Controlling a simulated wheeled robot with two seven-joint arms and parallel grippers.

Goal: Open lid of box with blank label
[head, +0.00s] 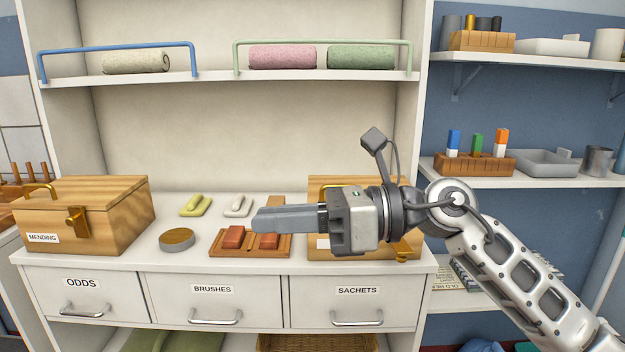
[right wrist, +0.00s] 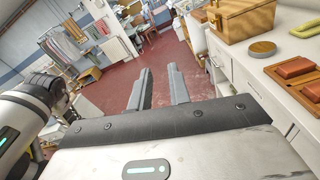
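A wooden box (head: 365,250) with brass fittings stands at the right of the counter in the head view. My right gripper and forearm hide much of it. A white label (head: 322,243) shows in part at its front left; no writing is visible on that part. Another wooden box (head: 110,225), labelled MENDING, stands at the left with its lid shut; a wooden box also shows in the right wrist view (right wrist: 240,22). My right gripper (head: 258,219) points left in front of the right box, empty, with its fingers apart in the right wrist view (right wrist: 159,69). My left gripper is not in view.
A round tin (head: 177,240), a tray with reddish blocks (head: 222,250) and small yellow (head: 195,205) and white pieces (head: 238,206) lie between the boxes. Drawers (head: 213,298) are below. A shelf with rolled towels (head: 283,57) is above; more shelves stand at right.

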